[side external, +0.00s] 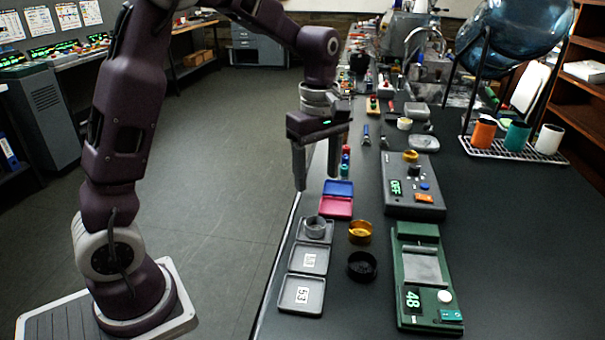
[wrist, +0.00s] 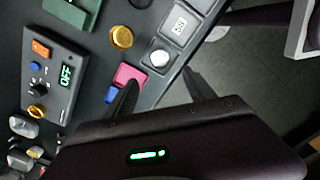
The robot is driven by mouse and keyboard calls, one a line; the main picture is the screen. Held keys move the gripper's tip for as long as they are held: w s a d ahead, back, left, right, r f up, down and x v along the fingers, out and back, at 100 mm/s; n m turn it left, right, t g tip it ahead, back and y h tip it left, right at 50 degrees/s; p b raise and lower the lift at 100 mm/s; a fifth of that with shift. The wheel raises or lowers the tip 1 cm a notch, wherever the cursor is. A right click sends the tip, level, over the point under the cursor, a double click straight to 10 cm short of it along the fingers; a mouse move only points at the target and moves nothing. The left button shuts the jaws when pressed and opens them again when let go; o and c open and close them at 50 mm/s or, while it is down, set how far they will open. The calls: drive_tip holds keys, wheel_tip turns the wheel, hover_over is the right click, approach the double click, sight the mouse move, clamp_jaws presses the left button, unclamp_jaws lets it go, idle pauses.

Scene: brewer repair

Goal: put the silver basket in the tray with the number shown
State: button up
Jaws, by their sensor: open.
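The silver basket (side external: 315,227) sits in the farthest of three grey trays in the side external view. It also shows in the wrist view (wrist: 160,57), just beyond my fingertips. The middle tray (side external: 293,268) and the nearest tray (side external: 286,305) are empty and carry white number labels, too small to read surely. Any label under the basket is hidden. A green device (side external: 421,235) has a lit display (side external: 413,299) that looks like 48. My gripper (side external: 317,182) is open and empty, above the bench and beyond the basket. It points down, apart from the basket.
A gold basket (side external: 360,233) and a black basket (side external: 362,267) stand right of the trays. A blue and red pad pair (side external: 337,207) lies behind them. A grey device (side external: 412,200) reads OFF. The bench's left edge runs close beside the trays.

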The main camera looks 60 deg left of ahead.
drive_tip(key=s+d+r+m+t, duration=0.2)
drive_tip(key=s+d+r+m, duration=0.15)
drive_tip(key=s+m, duration=0.3)
drive_tip(key=s+d+r+m+t, duration=0.2)
drive_tip(key=s+r+m, duration=0.3)
drive_tip(key=s, duration=0.3)
drive_tip(key=s+d+f+m+t, duration=0.1)
drive_tip(key=s+m, duration=0.5)
drive_tip(key=s, duration=0.2)
drive_tip(key=shift+f+t, duration=0.2)
drive_tip(key=shift+t, duration=0.1)
